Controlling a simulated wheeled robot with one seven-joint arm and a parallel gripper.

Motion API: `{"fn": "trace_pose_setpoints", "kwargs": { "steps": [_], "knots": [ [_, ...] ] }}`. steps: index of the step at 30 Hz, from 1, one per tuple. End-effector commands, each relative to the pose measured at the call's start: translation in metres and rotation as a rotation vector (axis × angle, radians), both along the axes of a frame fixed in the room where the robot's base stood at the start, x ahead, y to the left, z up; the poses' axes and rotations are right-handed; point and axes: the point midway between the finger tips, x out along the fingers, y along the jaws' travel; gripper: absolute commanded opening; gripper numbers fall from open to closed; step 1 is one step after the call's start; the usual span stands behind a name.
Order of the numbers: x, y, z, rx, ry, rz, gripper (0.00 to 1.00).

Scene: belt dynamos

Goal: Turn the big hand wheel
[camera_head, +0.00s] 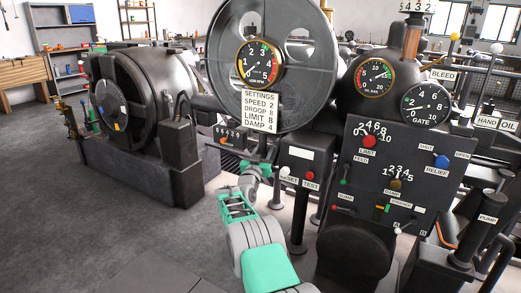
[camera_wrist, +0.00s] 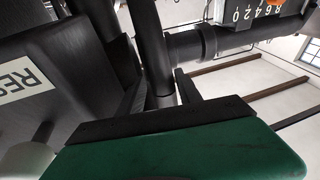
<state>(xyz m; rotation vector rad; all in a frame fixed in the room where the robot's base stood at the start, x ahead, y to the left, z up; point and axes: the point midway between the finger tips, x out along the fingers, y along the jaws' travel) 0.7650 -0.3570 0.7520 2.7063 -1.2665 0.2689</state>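A large dark wheel-like disc (camera_head: 225,75) with round holes stands upright at the top centre of the head view, behind a gauge and a settings sign. A smaller round dark wheel face (camera_head: 123,100) is on the machine at left. I cannot tell for certain which is the big hand wheel. My gripper (camera_head: 262,165) is below the large disc, near the settings sign and apart from the disc. In the wrist view, its dark fingers (camera_wrist: 160,92) are spread. A dark upright post (camera_wrist: 150,45) shows between them; whether they touch it is unclear.
A black box labelled RESET and TEST (camera_head: 300,165) stands just right of my gripper; its side fills the wrist view's left (camera_wrist: 60,75). A counter (camera_head: 230,136) is left of the gripper. A control panel (camera_head: 400,180) with knobs stands right. Floor at left front is clear.

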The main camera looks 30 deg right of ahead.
Motion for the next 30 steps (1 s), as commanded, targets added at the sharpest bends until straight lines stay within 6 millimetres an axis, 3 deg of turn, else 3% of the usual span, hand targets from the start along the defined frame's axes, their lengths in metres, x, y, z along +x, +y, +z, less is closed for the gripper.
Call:
{"fn": "trace_pose_setpoints", "kwargs": {
  "steps": [3, 11, 21, 30],
  "knots": [
    [0.001, 0.002, 0.000, 0.000, -0.001, 0.003, 0.50],
    [0.000, 0.004, 0.001, 0.000, -0.001, 0.004, 0.50],
    [-0.039, 0.050, -0.011, -0.001, 0.001, 0.005, 0.50],
    [-0.050, 0.060, -0.015, -0.002, -0.002, 0.002, 0.50]
  ]
}}
